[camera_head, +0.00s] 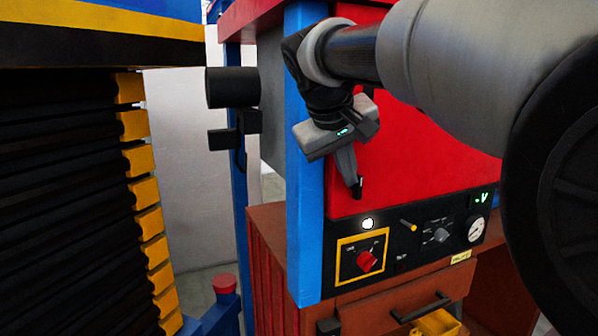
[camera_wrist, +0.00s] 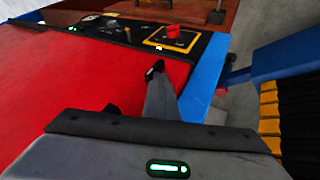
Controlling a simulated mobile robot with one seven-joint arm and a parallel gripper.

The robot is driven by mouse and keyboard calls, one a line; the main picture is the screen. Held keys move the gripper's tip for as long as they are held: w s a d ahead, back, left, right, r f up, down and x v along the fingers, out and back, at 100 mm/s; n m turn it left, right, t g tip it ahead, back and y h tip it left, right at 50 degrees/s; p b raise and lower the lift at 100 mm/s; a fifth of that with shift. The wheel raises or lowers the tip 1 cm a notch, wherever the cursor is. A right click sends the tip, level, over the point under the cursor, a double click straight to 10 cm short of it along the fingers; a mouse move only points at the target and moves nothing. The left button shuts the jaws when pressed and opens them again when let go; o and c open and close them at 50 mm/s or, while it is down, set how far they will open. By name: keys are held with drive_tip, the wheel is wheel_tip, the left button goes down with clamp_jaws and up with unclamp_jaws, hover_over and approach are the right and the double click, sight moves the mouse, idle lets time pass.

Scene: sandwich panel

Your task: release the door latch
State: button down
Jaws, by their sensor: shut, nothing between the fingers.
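A black control panel (camera_head: 325,261) runs below a red sheet on the cabinet. On it, a red rotary knob (camera_head: 366,261) sits in a yellow frame, and it also shows in the wrist view (camera_wrist: 173,31). A round white lit button (camera_head: 367,223) is just above the frame. I cannot tell which part is the door latch. My gripper (camera_head: 357,188) is shut and empty. It points down in front of the red sheet, above the lit button and apart from the controls.
A blue post (camera_head: 305,200) stands left of the panel. A grey knob (camera_head: 440,235) and a gauge (camera_head: 475,229) are at its right. Below are a brown drawer front with a black handle (camera_head: 420,309) and a yellow bin (camera_head: 436,324). Black bellows (camera_head: 65,200) fill the left.

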drive_tip(key=shift+d+r, duration=0.2)
drive_tip(key=shift+w+d+r+p, duration=0.25)
drive_tip(key=shift+d+p, duration=0.15)
drive_tip(key=shift+d, duration=0.4)
drive_tip(key=shift+r, duration=0.1)
idle(0.5)
drive_tip(key=shift+r+p, duration=0.8)
drive_tip(key=shift+p, duration=0.05)
